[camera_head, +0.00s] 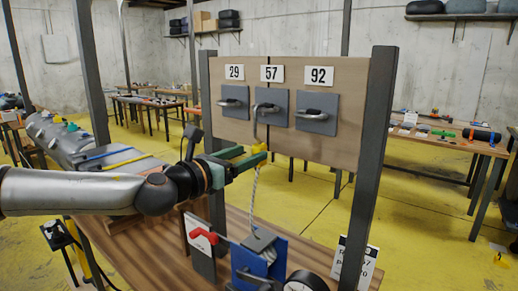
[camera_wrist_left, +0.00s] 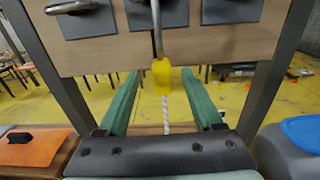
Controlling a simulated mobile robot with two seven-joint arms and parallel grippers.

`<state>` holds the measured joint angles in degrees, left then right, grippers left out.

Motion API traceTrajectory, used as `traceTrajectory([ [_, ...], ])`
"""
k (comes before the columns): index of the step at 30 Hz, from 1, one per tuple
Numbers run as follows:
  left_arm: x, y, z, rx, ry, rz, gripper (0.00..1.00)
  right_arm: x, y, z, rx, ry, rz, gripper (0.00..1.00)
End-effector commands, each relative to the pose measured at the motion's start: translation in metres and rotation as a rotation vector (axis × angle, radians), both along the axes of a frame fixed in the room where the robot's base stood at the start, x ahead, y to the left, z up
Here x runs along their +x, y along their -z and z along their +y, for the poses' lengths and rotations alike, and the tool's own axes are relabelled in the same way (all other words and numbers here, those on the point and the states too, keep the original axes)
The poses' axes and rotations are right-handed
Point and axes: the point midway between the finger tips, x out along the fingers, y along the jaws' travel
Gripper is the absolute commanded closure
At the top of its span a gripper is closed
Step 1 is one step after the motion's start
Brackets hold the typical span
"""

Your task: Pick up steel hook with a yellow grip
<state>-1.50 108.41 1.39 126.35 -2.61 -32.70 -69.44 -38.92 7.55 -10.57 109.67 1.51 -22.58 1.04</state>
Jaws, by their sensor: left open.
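The steel hook (camera_head: 256,121) hangs from the middle handle of a wooden board, under the number 57. Its yellow grip (camera_head: 259,148) is at the lower end, and a pale rope (camera_head: 253,196) runs down from it. My left gripper (camera_head: 252,155) is open, with its green fingers pointing at the grip. In the left wrist view the yellow grip (camera_wrist_left: 161,73) appears between the tips of the two green fingers (camera_wrist_left: 159,76), with a gap on each side. I cannot tell how deep the grip sits between them. My right gripper is not in view.
The board (camera_head: 346,149) stands between dark posts (camera_head: 367,170), with handles under 29 and 92 beside the hook. Below are a blue block-like device (camera_head: 258,262), a red-handled part (camera_head: 204,236) and a round gauge (camera_head: 305,282) on a wooden bench (camera_head: 150,254).

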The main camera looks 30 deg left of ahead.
Motion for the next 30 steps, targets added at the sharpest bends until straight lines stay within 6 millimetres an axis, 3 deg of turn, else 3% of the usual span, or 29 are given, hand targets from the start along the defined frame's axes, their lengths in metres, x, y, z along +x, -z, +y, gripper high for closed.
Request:
traceTrajectory([
  [15, 0.037, -0.002, -0.005, 0.003, 0.0, 0.002, 0.32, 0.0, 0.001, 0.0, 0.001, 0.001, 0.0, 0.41],
  [26, 0.042, -0.003, -0.006, -0.001, 0.002, -0.001, 0.32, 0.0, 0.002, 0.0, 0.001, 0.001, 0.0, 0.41],
  [30, 0.042, -0.003, -0.006, 0.0, 0.002, 0.0, 0.45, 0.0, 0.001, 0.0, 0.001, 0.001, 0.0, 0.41],
])
